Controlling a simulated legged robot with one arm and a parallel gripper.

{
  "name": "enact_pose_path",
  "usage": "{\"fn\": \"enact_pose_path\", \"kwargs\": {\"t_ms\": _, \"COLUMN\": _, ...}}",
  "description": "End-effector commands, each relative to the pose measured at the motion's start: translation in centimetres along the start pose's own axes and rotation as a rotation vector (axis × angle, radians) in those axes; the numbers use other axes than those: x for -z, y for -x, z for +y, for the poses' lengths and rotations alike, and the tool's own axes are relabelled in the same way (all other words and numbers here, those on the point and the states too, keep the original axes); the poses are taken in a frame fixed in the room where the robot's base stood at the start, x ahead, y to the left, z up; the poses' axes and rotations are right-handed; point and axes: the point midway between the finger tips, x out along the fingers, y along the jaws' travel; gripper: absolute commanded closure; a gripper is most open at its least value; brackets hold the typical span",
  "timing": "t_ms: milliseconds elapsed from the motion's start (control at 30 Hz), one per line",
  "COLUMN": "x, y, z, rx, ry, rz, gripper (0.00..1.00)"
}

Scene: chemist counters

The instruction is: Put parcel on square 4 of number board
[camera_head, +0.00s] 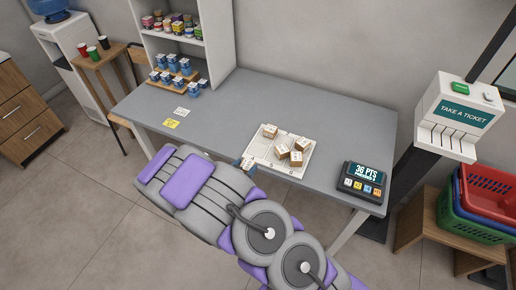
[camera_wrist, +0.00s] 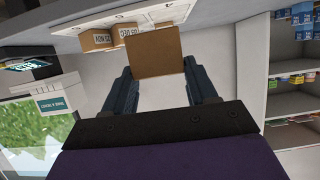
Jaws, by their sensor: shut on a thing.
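The number board (camera_head: 262,151) is a pale sheet on the grey counter; its numbers are too small to read, so I cannot tell which square is 4. Several small brown-and-white parcels (camera_head: 270,131) stand on it, most of them grouped at its right side. My gripper (camera_wrist: 157,68) is shut on a plain brown parcel (camera_wrist: 154,50), which sits between the two dark fingers.
A points display (camera_head: 362,178) stands right of the board. A ticket machine (camera_head: 452,115) and baskets (camera_head: 482,205) are at the right.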

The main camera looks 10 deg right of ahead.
Motion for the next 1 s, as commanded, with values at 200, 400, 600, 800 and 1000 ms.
{"fn": "enact_pose_path", "kwargs": {"t_ms": 200, "x": 1.0, "y": -3.8, "z": -0.4, "rx": -0.005, "ry": -0.004, "rz": -0.001, "gripper": 0.75}}
{"fn": "enact_pose_path", "kwargs": {"t_ms": 400, "x": 2.3, "y": -7.6, "z": -0.7, "rx": -0.002, "ry": -0.009, "rz": 0.000, "gripper": 0.75}}
{"fn": "enact_pose_path", "kwargs": {"t_ms": 600, "x": 3.4, "y": -11.3, "z": -1.5, "rx": -0.001, "ry": -0.008, "rz": -0.001, "gripper": 0.75}}
{"fn": "enact_pose_path", "kwargs": {"t_ms": 800, "x": 4.1, "y": -13.4, "z": -2.1, "rx": -0.001, "ry": -0.003, "rz": -0.001, "gripper": 0.75}}
{"fn": "enact_pose_path", "kwargs": {"t_ms": 1000, "x": 4.5, "y": -14.5, "z": -2.2, "rx": -0.001, "ry": -0.003, "rz": 0.000, "gripper": 0.75}}
